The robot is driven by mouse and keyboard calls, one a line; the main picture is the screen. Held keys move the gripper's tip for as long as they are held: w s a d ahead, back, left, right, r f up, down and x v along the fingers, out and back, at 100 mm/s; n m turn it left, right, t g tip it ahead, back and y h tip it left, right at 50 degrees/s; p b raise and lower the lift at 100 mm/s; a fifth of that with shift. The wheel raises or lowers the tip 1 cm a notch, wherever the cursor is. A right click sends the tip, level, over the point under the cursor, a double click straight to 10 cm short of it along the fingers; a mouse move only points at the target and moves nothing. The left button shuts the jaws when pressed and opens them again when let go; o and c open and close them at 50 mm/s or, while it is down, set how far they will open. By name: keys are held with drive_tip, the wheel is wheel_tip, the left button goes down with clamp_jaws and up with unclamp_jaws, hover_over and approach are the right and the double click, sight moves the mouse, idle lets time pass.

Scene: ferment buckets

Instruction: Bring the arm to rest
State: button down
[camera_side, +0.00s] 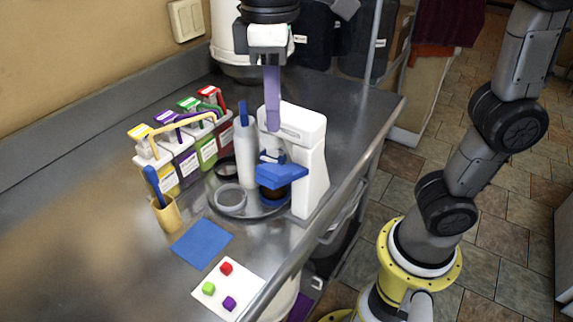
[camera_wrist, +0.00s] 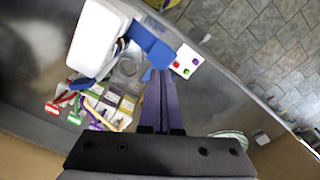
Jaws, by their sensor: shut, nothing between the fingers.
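My gripper (camera_side: 272,126) points down above the steel counter, its long purple fingers pressed together with nothing between them. In the side view its tips overlap the top of a white dispenser-like device (camera_side: 309,155) with a blue part; I cannot tell whether they touch. In the wrist view the closed fingers (camera_wrist: 160,76) reach up the middle of the picture, and the white device (camera_wrist: 97,38) is at the upper left.
Colour-lidded containers (camera_side: 187,158) stand in a row at the left. A white bottle (camera_side: 245,155) and a round tray (camera_side: 258,211) are near the device. A cup (camera_side: 166,214), blue mat (camera_side: 201,245) and white card (camera_side: 216,300) with coloured cubes lie in front. The left counter (camera_side: 70,225) is clear.

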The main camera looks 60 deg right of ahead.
drive_tip(key=s+d+m+t, duration=0.2)
drive_tip(key=s+d+m, duration=0.25)
drive_tip(key=d, duration=0.65)
drive_tip(key=s+d+f+t, duration=0.1)
drive_tip(key=s+d+f, duration=0.1)
drive_tip(key=f, duration=0.3)
drive_tip(key=s+d+f+m+t, duration=0.1)
drive_tip(key=s+d+f+t, duration=0.1)
drive_tip(key=f, duration=0.3)
drive_tip(key=shift+f+t, duration=0.3)
drive_tip(key=shift+f, duration=0.1)
